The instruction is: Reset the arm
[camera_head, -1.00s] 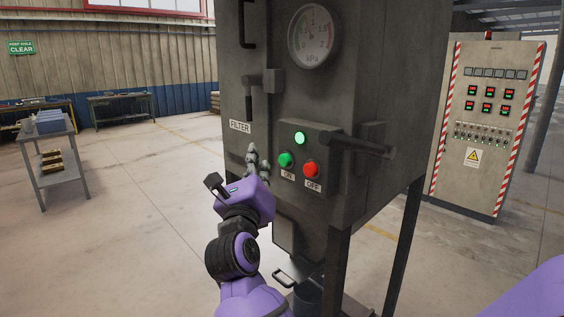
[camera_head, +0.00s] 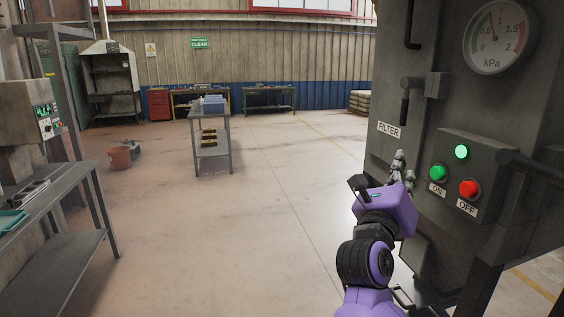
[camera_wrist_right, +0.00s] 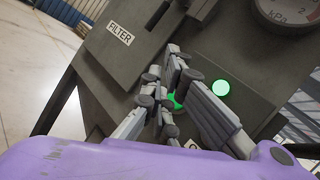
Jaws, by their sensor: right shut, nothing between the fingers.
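My purple right arm ends in my grey right gripper (camera_head: 399,162), beside the front of a dark filter machine (camera_head: 400,98). The fingers are shut and empty. In the head view they are just left of the green ON button (camera_head: 437,172), with a gap in the picture. In the right wrist view the shut fingers (camera_wrist_right: 165,90) partly cover the ON button (camera_wrist_right: 174,102); I cannot tell whether they touch it. The red OFF button (camera_head: 468,188) is to its right. The green lamp (camera_head: 461,152) above is lit. My left gripper is out of view.
A gauge (camera_head: 499,38) is high on the machine, and a bar handle juts out at right. A grey workbench (camera_head: 60,262) stands at left, and a small cart (camera_head: 213,150) farther back. The middle floor is clear.

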